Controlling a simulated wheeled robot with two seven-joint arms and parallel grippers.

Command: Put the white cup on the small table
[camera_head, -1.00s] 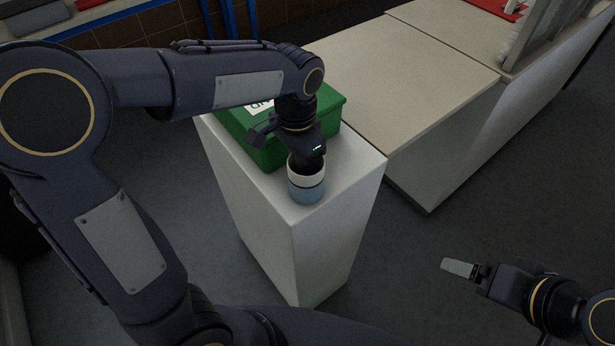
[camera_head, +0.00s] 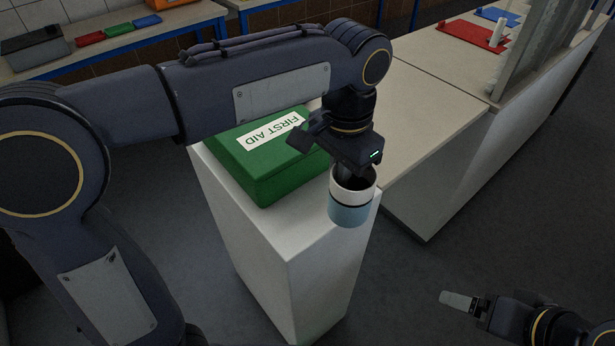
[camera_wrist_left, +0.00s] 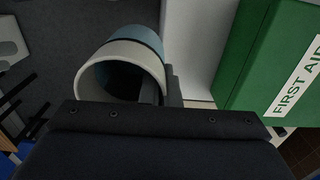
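The white cup (camera_head: 352,183) has a pale blue lower part and hangs upright from my left gripper (camera_head: 349,172) in the head view. The gripper is shut on the cup's wall at the rim. The cup is raised over the front right edge of a narrow white stand (camera_head: 285,243). In the left wrist view the cup (camera_wrist_left: 122,62) shows its open mouth, with a finger at its right side. I cannot tell which surface is the small table. My right gripper (camera_head: 459,301) is at the lower right, away from everything; its finger opening is not clear.
A green first aid box (camera_head: 262,180) fills the back of the white stand, close to my left gripper. A long light counter (camera_head: 425,115) stands to the right with a red tray (camera_head: 470,37). A blue-legged bench (camera_head: 185,19) with bins is behind. Grey floor is clear at right.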

